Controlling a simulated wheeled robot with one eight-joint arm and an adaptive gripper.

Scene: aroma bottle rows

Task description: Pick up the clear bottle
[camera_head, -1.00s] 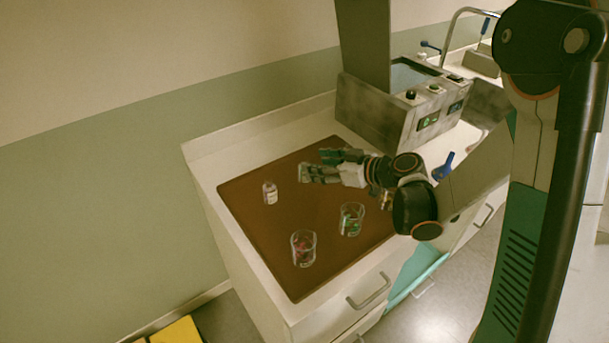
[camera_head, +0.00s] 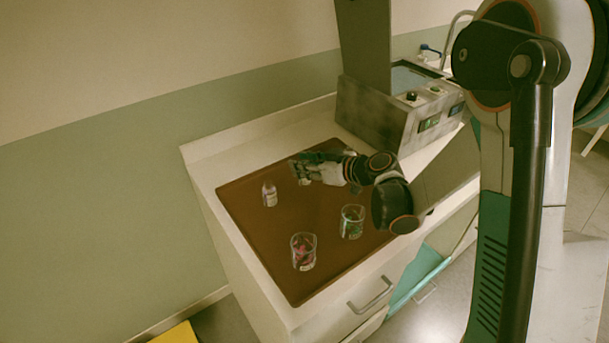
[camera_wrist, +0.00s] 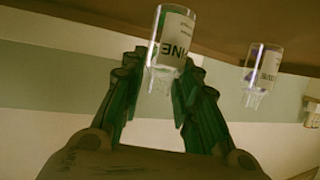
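A small clear bottle (camera_wrist: 172,48) with a white label stands on the brown mat. The wrist view shows it upside down, in line with the gap between my fingertips. In the head view this bottle (camera_head: 304,180) is partly hidden by my fingers. My gripper (camera_wrist: 158,72) has its green-padded fingers spread apart, one on each side of the bottle; I cannot tell whether they touch it. In the head view my gripper (camera_head: 308,166) reaches leftwards, low over the mat. A second bottle (camera_head: 269,194), purplish with a white label, stands to the left; it also shows in the wrist view (camera_wrist: 263,68).
The brown mat (camera_head: 245,230) covers the white counter. A beaker with red contents (camera_head: 303,251) and one with green contents (camera_head: 352,222) stand at the front. A grey machine (camera_head: 385,115) stands behind. The mat's middle is clear.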

